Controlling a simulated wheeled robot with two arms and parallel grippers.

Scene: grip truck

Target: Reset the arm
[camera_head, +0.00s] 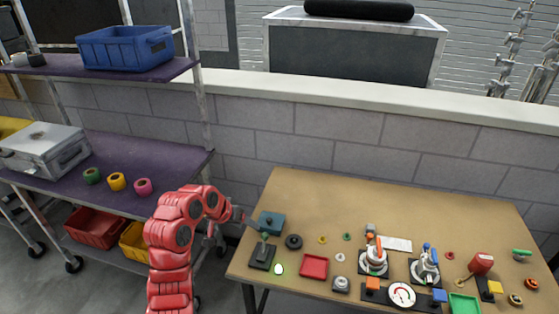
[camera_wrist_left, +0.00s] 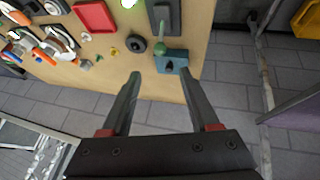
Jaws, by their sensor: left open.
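My left arm is red and reaches in from the lower left in the head view. Its left gripper (camera_head: 240,216) is at the left edge of the wooden table (camera_head: 400,196), close to a teal block (camera_head: 270,222). In the left wrist view the gripper (camera_wrist_left: 160,76) has its two dark fingers wide apart, with nothing between them. The teal block (camera_wrist_left: 173,64) lies just beyond the fingertips there; whether they touch it I cannot tell. My right gripper is in neither view.
A dark-based lever with a green knob (camera_head: 262,256) stands by the teal block. A black ring (camera_head: 293,241), red tray (camera_head: 313,266) and several fixtures cover the table. A shelf rack (camera_head: 110,184) stands left; bare floor separates it from the table.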

